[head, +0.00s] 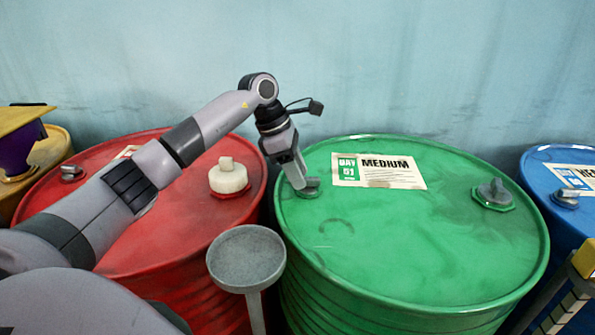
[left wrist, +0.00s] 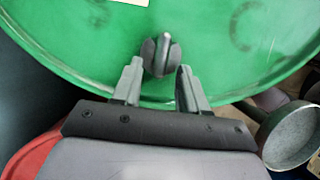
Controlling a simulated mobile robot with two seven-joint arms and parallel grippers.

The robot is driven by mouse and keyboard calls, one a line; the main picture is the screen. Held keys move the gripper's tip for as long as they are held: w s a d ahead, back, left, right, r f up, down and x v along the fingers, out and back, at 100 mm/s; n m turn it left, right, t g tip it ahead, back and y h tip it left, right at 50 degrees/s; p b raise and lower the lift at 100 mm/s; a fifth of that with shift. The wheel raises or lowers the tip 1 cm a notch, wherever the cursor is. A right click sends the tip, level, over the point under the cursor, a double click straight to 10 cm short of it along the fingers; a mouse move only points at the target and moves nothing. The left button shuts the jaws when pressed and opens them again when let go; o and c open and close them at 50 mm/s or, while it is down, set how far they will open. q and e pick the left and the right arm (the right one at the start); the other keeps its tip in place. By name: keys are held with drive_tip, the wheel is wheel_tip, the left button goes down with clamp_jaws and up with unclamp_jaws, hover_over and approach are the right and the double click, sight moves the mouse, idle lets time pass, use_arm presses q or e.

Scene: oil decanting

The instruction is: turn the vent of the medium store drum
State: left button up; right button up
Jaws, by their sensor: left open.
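The medium store drum (head: 440,240) is green, with a white label reading MEDIUM on its lid. Its vent (head: 312,184) is a small dark grey knob near the lid's left edge; the left wrist view shows it with an upright fin (left wrist: 162,56). A larger grey cap (head: 493,193) sits on a green base at the lid's right. My left gripper (head: 301,184) is at the vent, pointing down. In the left wrist view its open fingers (left wrist: 158,82) lie to either side of the vent, their tips level with its near edge; contact cannot be told. My right gripper is not in view.
A red drum (head: 125,225) with a white cap (head: 228,178) stands left, partly behind my left arm. A blue drum (head: 545,165) stands right. A grey dish on a stem (head: 246,258) stands in front, between the red and green drums. A wall is behind.

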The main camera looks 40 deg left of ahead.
use_arm(q)
drive_tip(key=shift+f, duration=0.15)
clamp_jaws()
